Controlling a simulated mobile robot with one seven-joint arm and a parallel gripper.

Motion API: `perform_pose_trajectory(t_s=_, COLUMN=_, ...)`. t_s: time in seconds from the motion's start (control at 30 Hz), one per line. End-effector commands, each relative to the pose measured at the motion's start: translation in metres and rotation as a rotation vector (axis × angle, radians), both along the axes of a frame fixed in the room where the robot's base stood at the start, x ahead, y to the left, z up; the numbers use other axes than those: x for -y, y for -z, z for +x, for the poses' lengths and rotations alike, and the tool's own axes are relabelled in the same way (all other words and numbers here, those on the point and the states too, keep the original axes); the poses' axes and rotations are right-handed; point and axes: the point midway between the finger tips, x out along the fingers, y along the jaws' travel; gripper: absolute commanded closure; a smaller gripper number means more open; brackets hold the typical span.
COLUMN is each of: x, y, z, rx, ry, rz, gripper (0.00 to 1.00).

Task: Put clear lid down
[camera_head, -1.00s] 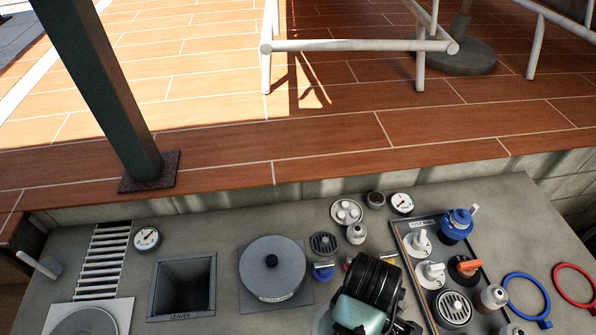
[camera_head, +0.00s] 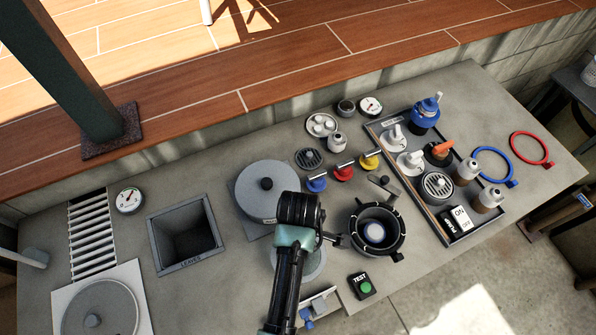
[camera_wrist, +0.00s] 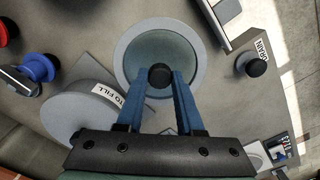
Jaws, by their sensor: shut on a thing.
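The clear lid (camera_wrist: 138,55) is a round see-through disc with a grey rim and a black knob (camera_wrist: 160,76). My gripper (camera_wrist: 161,79) is shut on that knob, its two blue fingers on either side of it in the wrist view. In the head view the clear lid (camera_head: 315,265) shows partly behind my arm, over the counter between the grey round cover and the open dark pot (camera_head: 378,230). My fingers are mostly hidden there. I cannot tell whether the lid touches the counter.
The grey round cover (camera_head: 265,185) stands close by, up-left of the lid. Red, yellow and blue valve handles (camera_head: 343,172) and a tray (camera_head: 450,225) of fittings lie to the right. A square pit (camera_head: 185,232) opens at left. A green TEST button (camera_head: 364,286) sits in front.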

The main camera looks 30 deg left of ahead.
Motion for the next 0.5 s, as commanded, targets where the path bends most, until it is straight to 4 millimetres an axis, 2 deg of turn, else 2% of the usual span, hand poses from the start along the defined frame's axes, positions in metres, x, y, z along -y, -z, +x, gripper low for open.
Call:
perform_pose_trajectory(t_s=0.23, x=0.0, y=0.033, z=-0.001, rx=-0.003, ry=0.0, rz=0.0, gripper=1.0)
perform_pose_trajectory(t_s=0.5, x=0.0, y=0.037, z=0.0, rx=0.0, ry=0.0, rz=0.0, gripper=1.0)
